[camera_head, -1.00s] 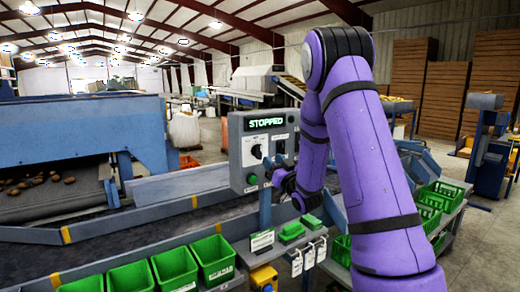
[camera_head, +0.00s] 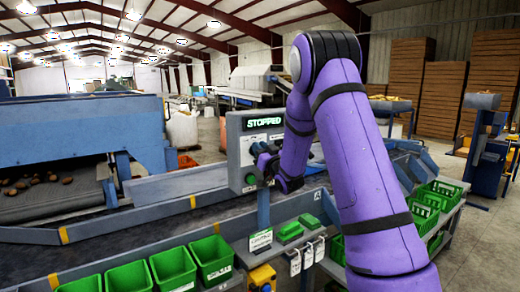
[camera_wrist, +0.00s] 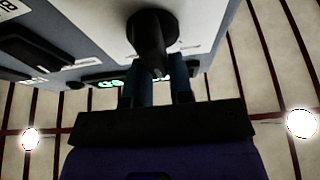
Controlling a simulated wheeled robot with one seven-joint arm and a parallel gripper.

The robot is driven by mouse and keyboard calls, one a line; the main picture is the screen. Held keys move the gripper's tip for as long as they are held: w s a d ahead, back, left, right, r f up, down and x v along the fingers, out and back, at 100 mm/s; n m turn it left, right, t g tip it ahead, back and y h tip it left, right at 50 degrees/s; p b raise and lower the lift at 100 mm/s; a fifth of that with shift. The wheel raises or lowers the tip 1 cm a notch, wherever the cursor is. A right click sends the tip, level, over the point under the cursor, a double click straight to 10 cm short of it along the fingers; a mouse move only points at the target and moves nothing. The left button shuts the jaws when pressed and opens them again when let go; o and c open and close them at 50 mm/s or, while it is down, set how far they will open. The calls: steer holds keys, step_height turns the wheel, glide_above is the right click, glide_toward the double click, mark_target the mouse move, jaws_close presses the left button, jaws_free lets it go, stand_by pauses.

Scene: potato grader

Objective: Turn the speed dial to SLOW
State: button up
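The grey control panel (camera_head: 235,150) stands over the conveyor, with its display (camera_head: 264,122) reading STOPPED. My gripper (camera_head: 264,163) is at the panel's face and hides the dial there in the head view. In the wrist view a black dial knob (camera_wrist: 152,34) sticks out of the panel, just ahead of my gripper (camera_wrist: 158,82). The two fingers are apart, one to each side of the knob's near end. Whether they touch it cannot be told. The dial's markings are not readable.
A green button (camera_head: 250,179) sits low on the panel. Another dark control (camera_wrist: 36,50) is beside the knob in the wrist view. Green bins (camera_head: 174,268) line the front, with a yellow box (camera_head: 263,277) and hanging tags (camera_head: 308,256) below the panel.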

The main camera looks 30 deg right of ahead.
jaws_close()
steer(key=shift+n, duration=0.3)
steer(key=shift+a+f+n+g+y, duration=0.1)
steer(key=shift+a+n+g+y, duration=0.2)
steer(key=shift+n+y, duration=1.05)
steer(key=shift+a+f+n+g+y, duration=0.1)
steer(key=shift+n+g+y, duration=0.3)
steer(key=shift+n, duration=1.85)
steer(key=shift+a+f+n+g+y, duration=0.1)
steer(key=shift+a+n+g+y, duration=0.15)
steer(key=shift+n+y, duration=1.15)
steer(key=shift+n+h, duration=0.45)
steer(key=shift+n, duration=0.05)
steer(key=o, duration=0.5)
jaws_free()
